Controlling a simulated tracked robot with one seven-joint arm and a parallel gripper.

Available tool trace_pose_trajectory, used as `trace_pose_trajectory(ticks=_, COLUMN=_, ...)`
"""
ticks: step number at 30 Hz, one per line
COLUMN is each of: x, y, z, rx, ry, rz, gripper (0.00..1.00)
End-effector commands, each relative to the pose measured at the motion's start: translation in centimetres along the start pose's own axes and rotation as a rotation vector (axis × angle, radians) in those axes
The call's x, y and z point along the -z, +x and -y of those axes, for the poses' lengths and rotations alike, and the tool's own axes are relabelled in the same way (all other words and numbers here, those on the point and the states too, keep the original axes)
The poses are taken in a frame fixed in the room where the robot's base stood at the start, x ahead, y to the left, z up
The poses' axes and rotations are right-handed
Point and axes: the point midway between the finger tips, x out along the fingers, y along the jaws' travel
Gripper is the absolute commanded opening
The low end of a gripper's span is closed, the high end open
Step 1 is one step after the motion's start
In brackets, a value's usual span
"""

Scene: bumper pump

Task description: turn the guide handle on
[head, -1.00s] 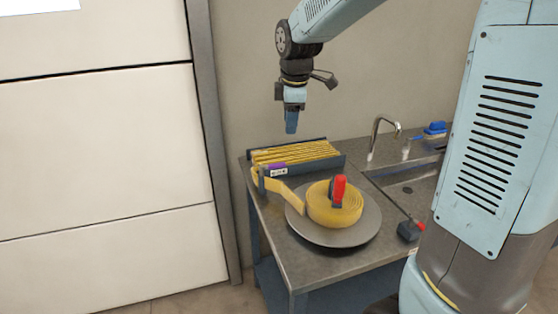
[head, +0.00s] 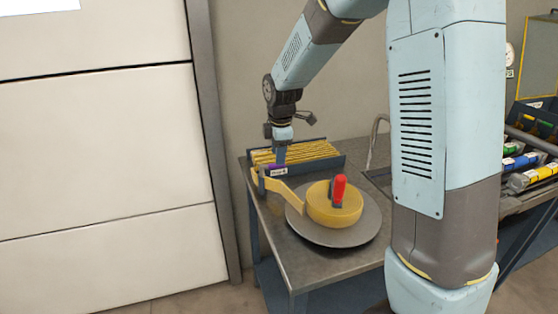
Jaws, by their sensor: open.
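A small purple part with a white label (head: 277,170) sits by the guide post (head: 262,181) at the back left of the metal table. I cannot tell whether this part is the guide handle. My gripper (head: 279,161) points down, open, directly over or in front of the purple part and hides some of it. I cannot tell if they touch. A yellow strip runs from the post to a yellow roll (head: 322,212) on a round grey plate (head: 360,234). A red handle (head: 339,190) stands upright on the roll.
A dark tray of yellow strips (head: 325,150) lies behind my gripper against the wall. My own arm hides the table's right side and most of the sink. A rack with coloured packs (head: 525,165) stands at the far right.

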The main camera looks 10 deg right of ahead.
Motion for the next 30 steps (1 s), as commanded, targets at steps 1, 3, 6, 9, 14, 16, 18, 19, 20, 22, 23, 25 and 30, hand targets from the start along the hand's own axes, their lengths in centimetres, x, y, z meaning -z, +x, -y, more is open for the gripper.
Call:
trace_pose_trajectory(ticks=1, x=0.0, y=0.8, z=0.1, rx=0.002, ry=0.000, rz=0.000, gripper=0.43)
trace_pose_trajectory(ticks=3, x=0.0, y=1.7, z=0.0, rx=0.002, ry=0.000, rz=0.000, gripper=0.43)
trace_pose_trajectory(ticks=6, x=0.0, y=2.6, z=0.0, rx=0.001, ry=0.000, rz=0.000, gripper=0.43)
trace_pose_trajectory(ticks=9, x=0.0, y=3.2, z=0.0, rx=-0.001, ry=0.001, rz=0.000, gripper=0.43)
trace_pose_trajectory(ticks=14, x=-0.1, y=3.5, z=0.0, rx=-0.001, ry=0.001, rz=0.000, gripper=0.43)
trace_pose_trajectory(ticks=16, x=-0.1, y=3.5, z=0.0, rx=-0.001, ry=0.001, rz=0.000, gripper=0.43)
trace_pose_trajectory(ticks=18, x=-0.1, y=3.5, z=0.0, rx=-0.001, ry=0.001, rz=0.000, gripper=0.43)
trace_pose_trajectory(ticks=19, x=-0.1, y=3.5, z=0.0, rx=-0.001, ry=0.001, rz=0.000, gripper=0.43)
trace_pose_trajectory(ticks=20, x=-0.1, y=3.5, z=0.0, rx=-0.001, ry=0.001, rz=0.000, gripper=0.42)
trace_pose_trajectory(ticks=22, x=-0.1, y=3.5, z=0.0, rx=-0.001, ry=0.002, rz=0.000, gripper=0.36)
trace_pose_trajectory(ticks=23, x=-0.1, y=3.5, z=0.0, rx=-0.001, ry=0.002, rz=0.000, gripper=0.33)
trace_pose_trajectory(ticks=25, x=-0.1, y=3.5, z=0.0, rx=-0.001, ry=0.002, rz=0.000, gripper=0.26)
trace_pose_trajectory(ticks=30, x=-0.1, y=3.5, z=0.0, rx=-0.001, ry=0.002, rz=0.000, gripper=0.10)
